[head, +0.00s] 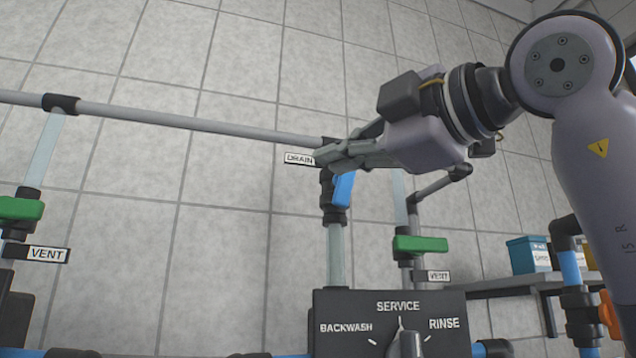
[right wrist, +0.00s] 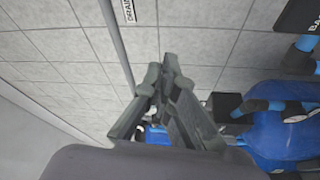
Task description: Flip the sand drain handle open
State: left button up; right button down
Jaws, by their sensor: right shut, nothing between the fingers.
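The drain handle (head: 343,190) is a blue lever on a dark valve body, just below the DRAIN label (head: 299,159) in the head view. It points downward along the clear vertical pipe (head: 336,255). My right gripper (head: 322,157) is shut and empty, its fingertips in front of or beside the pipe just above the handle. I cannot tell whether they touch it. In the right wrist view the shut fingers (right wrist: 162,75) fill the middle, and a small blue part shows behind them, too hidden to identify. My left gripper is not in view.
Green-handled vent valves stand at left (head: 20,209) and right (head: 420,244). A grey pipe (head: 200,123) runs across the top of the rack. The black SERVICE selector box (head: 345,308) stands below. A shelf (head: 500,286) with boxes is at right.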

aim_at(340, 186)
jog(key=w+d+r+p+x, duration=0.1)
jog(key=p+x, duration=0.5)
jog(key=x, duration=0.3)
jog(key=shift+h, duration=0.5)
jog(key=d, duration=0.1)
jog(key=d+f, duration=0.1)
jog(key=d, duration=0.1)
jog(key=w+d+f, duration=0.1)
jog(key=shift+d, duration=0.25)
jog(key=shift+w+d+n, duration=0.1)
jog(key=shift+d+n, duration=0.05)
jog(key=shift+n, duration=0.45)
jog(key=shift+d+f+b, duration=0.1)
jog(key=shift+f+b, duration=0.2)
jog(key=shift+b, duration=0.4)
jog(key=shift+r, duration=0.2)
